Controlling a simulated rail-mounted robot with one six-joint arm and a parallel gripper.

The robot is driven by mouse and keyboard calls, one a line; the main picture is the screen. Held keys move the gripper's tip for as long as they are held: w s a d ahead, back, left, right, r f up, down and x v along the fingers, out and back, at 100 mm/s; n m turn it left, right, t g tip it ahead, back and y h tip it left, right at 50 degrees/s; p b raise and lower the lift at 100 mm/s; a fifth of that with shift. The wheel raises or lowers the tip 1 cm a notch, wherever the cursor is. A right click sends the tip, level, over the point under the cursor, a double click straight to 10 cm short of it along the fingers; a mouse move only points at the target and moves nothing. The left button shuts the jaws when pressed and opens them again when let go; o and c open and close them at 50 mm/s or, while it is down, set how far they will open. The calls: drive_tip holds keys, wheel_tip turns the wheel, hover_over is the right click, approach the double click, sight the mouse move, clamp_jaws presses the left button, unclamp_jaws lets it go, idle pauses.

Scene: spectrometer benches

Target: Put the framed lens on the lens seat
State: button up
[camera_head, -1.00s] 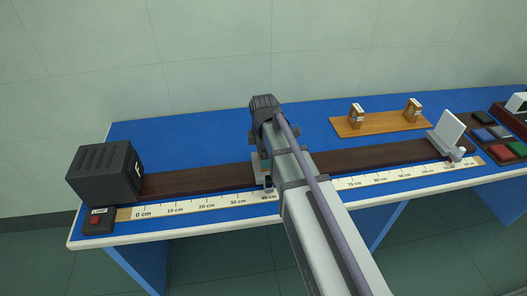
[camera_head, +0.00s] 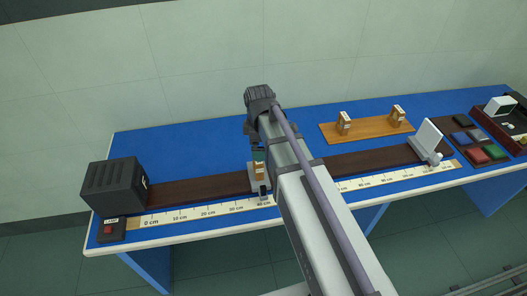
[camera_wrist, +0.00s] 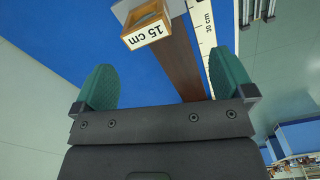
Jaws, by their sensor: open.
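A wood-framed lens labelled "15 cm" (camera_wrist: 147,30) stands on a light grey seat (camera_wrist: 124,8) on the dark rail. In the head view this lens (camera_head: 259,173) shows near the 40 cm mark, partly behind my arm. My gripper (camera_wrist: 163,82) is open, with nothing between its green fingers. In the wrist view the lens is beyond the fingertips and apart from them. In the head view my gripper (camera_head: 258,155) is mostly hidden by my arm. Two more framed pieces, one left (camera_head: 344,123) and one right (camera_head: 398,116), stand on a wooden board (camera_head: 370,130).
A black lamp box (camera_head: 112,185) with a red-button switch (camera_head: 108,230) stands at the rail's left end. A white screen (camera_head: 429,138) is toward the right end of the dark rail (camera_head: 200,188). Coloured tiles (camera_head: 475,150) lie farther right. The blue bench behind the rail is clear at left.

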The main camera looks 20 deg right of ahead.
drive_tip(key=s+m, duration=1.3)
drive_tip(key=m, duration=0.1)
idle(0.7)
drive_tip(key=shift+c, duration=0.3)
idle(0.7)
